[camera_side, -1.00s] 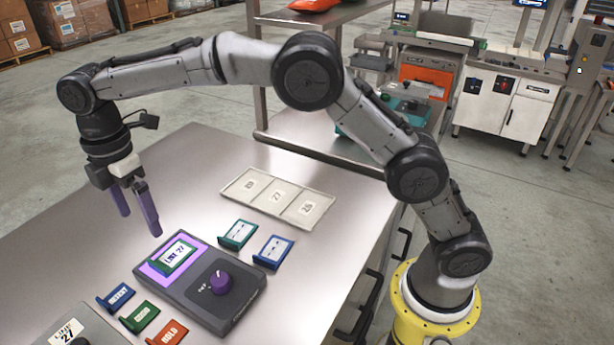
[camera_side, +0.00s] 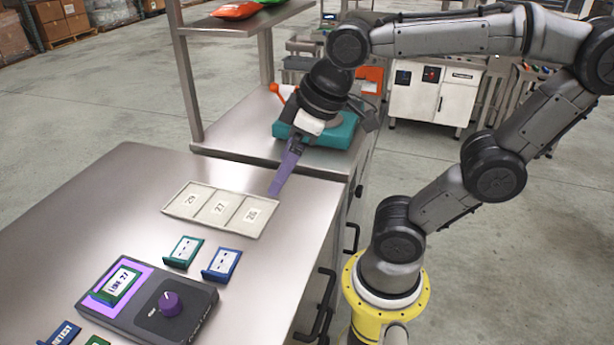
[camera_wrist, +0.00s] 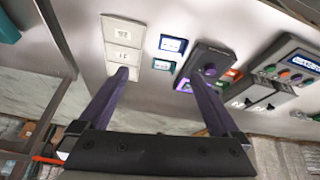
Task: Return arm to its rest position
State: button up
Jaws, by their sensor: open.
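My gripper (camera_side: 283,180) hangs above the right end of the steel table, near the right end of the pale numbered tray (camera_side: 178,206). In the wrist view my gripper (camera_wrist: 165,100) shows two purple fingers spread wide, with nothing between them. In the side view the fingers overlap and look like one. My arm reaches across from the yellow base at right. The wrist view also shows the tray (camera_wrist: 124,28) beyond the left finger.
A dark weigher (camera_side: 196,318) with a purple knob (camera_side: 171,303) holds a "LINE 27" card (camera_side: 122,282). A teal card (camera_side: 183,252) and a blue card (camera_side: 222,264) lie beside it. A teal scale (camera_side: 335,135) stands behind my gripper. A shelf post (camera_side: 187,85) rises at the back.

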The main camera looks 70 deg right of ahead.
jog(key=s+f+m, duration=0.1)
jog(key=s, duration=0.1)
jog(key=s+d+f+m, duration=0.1)
jog(key=shift+s+f+t, duration=0.3)
jog(key=shift+s+f, duration=0.05)
jog(key=shift+f, duration=0.05)
